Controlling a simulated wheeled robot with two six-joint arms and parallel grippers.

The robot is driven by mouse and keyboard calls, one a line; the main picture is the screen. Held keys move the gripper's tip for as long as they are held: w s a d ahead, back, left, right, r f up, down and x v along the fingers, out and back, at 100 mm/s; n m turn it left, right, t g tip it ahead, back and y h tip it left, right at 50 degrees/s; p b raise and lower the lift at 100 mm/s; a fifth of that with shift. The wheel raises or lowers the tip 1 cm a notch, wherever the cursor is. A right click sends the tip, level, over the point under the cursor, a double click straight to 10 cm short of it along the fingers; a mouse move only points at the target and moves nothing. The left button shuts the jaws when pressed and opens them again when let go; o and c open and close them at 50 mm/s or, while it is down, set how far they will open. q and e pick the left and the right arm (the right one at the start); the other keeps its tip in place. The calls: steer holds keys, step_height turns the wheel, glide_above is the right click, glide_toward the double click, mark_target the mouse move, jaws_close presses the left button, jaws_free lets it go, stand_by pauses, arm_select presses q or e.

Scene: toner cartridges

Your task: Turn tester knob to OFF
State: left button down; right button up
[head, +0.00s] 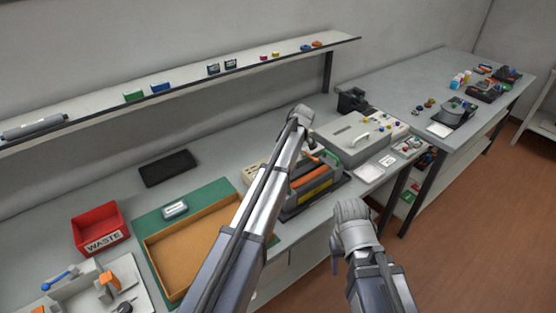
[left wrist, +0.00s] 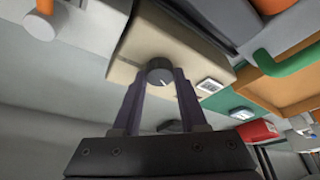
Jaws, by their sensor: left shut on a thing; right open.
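The tester is a beige box (left wrist: 185,55) with a dark round knob (left wrist: 160,71) on its face, seen in the left wrist view. My left gripper (left wrist: 158,80) is shut on the knob, one finger on each side. A pale pointer mark shows on the knob, slanting to the lower right in that view; OFF lettering is not readable. In the head view the tester (head: 251,174) shows only partly beside my left arm, which hides the knob and left gripper. My right gripper (head: 345,240) is open and empty, in front of the bench edge.
A grey machine with orange rollers (head: 310,178) stands right of the tester. A wooden-floored tray (head: 157,258) on a green mat (head: 142,221) and a red WASTE bin (head: 100,229) lie left. A shelf (head: 190,82) runs above. Floor at the right is clear.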

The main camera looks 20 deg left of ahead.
arm_select(q)
steer(key=shift+n, duration=0.5)
steer(key=shift+g, duration=0.3)
steer(key=shift+c, duration=2.2)
jaws_free()
steer(key=p+v, duration=0.7)
steer(key=shift+r, duration=0.4)
steer(key=shift+d, duration=0.1)
